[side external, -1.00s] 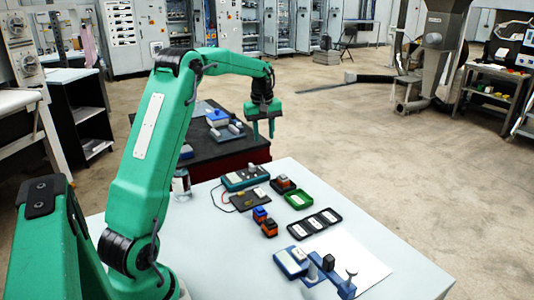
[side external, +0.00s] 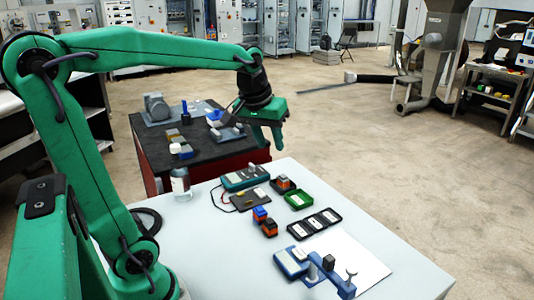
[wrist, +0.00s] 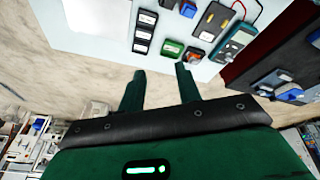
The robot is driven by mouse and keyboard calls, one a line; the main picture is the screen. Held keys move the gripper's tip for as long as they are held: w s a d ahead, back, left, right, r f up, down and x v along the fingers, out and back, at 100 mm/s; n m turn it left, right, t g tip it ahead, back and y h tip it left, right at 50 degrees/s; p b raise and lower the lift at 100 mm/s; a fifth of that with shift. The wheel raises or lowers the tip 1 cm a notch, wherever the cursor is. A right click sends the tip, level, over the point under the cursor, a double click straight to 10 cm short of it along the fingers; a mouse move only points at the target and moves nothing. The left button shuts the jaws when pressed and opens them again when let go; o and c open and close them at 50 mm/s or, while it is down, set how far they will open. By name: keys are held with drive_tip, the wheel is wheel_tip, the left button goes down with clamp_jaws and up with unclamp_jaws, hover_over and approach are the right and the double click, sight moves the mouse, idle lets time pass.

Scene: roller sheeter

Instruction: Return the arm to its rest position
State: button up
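My gripper (side external: 264,130) is green and hangs in the air above the right edge of the dark-topped bench, beyond the far edge of the white table. In the wrist view its two fingers (wrist: 160,85) stand apart with nothing between them, only floor behind.
The white table (side external: 215,250) holds a teal meter (side external: 245,178), a green tray (side external: 298,200), a black three-part tray (side external: 314,222), orange-and-blue blocks (side external: 265,222) and a blue fixture (side external: 320,272). The dark bench (side external: 165,145) carries several tools.

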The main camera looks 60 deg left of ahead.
drive_tip(key=s+d+f+m+t+h, duration=0.1)
drive_tip(key=s+d+f+m, duration=0.3)
drive_tip(key=s, duration=0.8)
drive_tip(key=shift+d+m+t, duration=0.5)
drive_tip(key=shift+d+m, duration=0.6)
drive_tip(key=shift+d, duration=1.1)
